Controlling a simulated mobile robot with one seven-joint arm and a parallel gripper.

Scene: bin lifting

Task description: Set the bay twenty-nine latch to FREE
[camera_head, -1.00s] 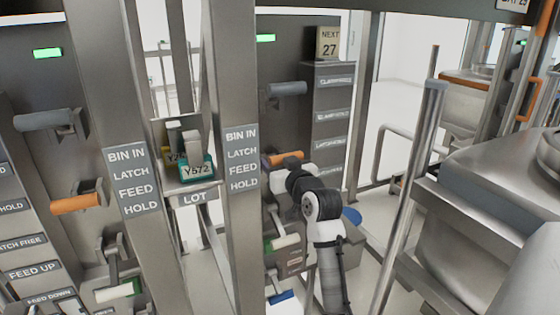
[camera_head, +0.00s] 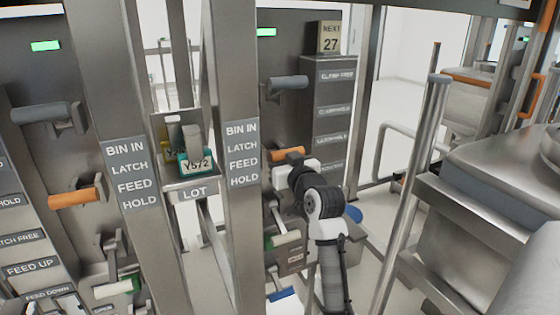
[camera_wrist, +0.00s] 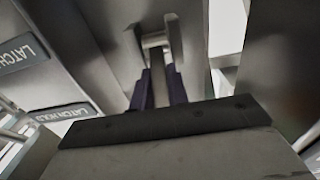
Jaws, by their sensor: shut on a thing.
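An orange lever handle (camera_head: 287,153) sticks out from the grey panel (camera_head: 285,60) on the right, below a grey lever (camera_head: 288,83). My gripper (camera_head: 294,157) is at this orange handle, and the white wrist hides part of it. In the wrist view, the two dark purple fingers (camera_wrist: 162,88) are shut around a bar-like handle on a metal bracket (camera_wrist: 155,42). The bar looks grey there. LATCH HOLD (camera_wrist: 62,112) and another LATCH label (camera_wrist: 18,53) lie to the left in that view. I cannot read a bay number on this panel.
A label column (camera_head: 334,110) and a NEXT 27 sign (camera_head: 329,38) stand right of the panel. A steel post (camera_head: 242,120) rises close left of my arm. Below are a green-and-white lever (camera_head: 283,240) and a blue one (camera_head: 281,295). A large steel bin (camera_head: 470,200) stands right.

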